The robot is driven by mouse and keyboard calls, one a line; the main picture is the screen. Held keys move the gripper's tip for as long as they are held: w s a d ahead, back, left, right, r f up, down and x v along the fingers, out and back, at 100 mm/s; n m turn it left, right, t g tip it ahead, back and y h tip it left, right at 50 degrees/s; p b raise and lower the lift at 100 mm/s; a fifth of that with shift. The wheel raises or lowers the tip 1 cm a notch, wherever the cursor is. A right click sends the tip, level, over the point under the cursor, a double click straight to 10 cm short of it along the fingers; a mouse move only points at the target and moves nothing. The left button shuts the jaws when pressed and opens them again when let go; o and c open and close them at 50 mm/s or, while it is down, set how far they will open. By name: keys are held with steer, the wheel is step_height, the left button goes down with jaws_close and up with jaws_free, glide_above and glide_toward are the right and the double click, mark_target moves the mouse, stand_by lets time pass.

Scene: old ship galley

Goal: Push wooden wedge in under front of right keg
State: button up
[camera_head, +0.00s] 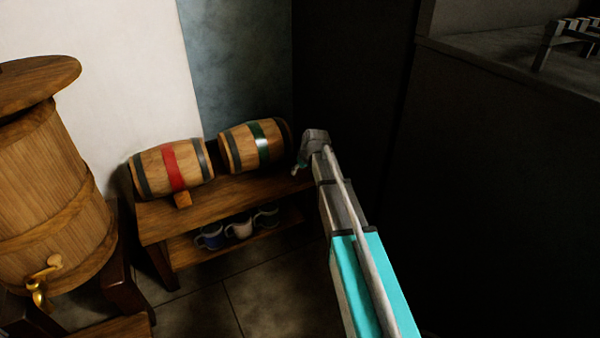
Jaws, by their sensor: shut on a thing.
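The right keg (254,146), wooden with a green middle band and dark end hoops, lies on its side on the low wooden bench (232,189). My gripper (298,170) is at the bench's right end, just right of the right keg and apart from it in the picture. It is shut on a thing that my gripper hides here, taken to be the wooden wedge. No wedge shows under the front of the right keg. The left keg (172,168), with a red band, has a small wooden wedge (182,199) at its front lower edge.
Several mugs (239,228) stand on the bench's lower shelf. A large wooden barrel with a brass tap (45,274) stands at the left. A dark wall and counter (510,150) close off the right side. The bench top in front of the right keg is clear.

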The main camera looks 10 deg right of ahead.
steer(key=shift+r+p, duration=1.75)
steer(key=shift+r, duration=0.15)
steer(key=shift+s, duration=0.1)
